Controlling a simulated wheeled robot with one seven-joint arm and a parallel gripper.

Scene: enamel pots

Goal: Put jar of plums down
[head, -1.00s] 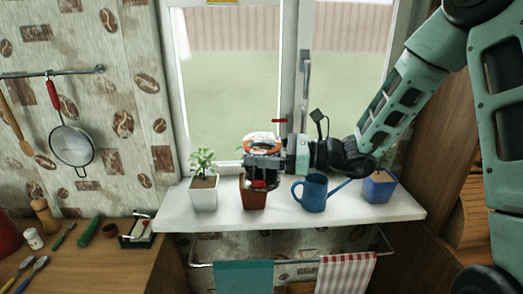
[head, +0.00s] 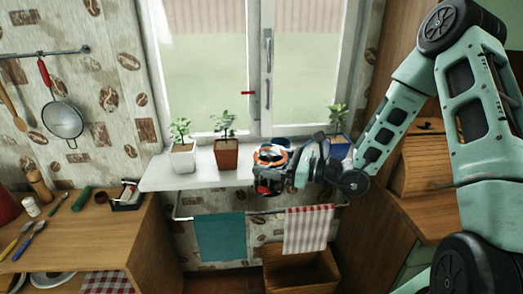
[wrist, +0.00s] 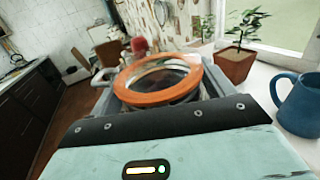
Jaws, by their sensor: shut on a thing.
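The jar of plums (head: 270,154) has an orange ring around a glass lid. My gripper (head: 268,182) is shut on it and holds it upright at the front edge of the white windowsill (head: 160,181) in the head view. In the wrist view the jar's lid (wrist: 158,78) sits between the fingers, with the sill to the right and dark floor visible beyond to the left. The fingers hide most of the jar's body, and the plums cannot be made out.
A white plant pot (head: 183,160), a terracotta pot (head: 226,156) and a blue pot (head: 339,150) stand on the sill. Towels (head: 220,238) hang below. The wooden counter (head: 85,245) is at left.

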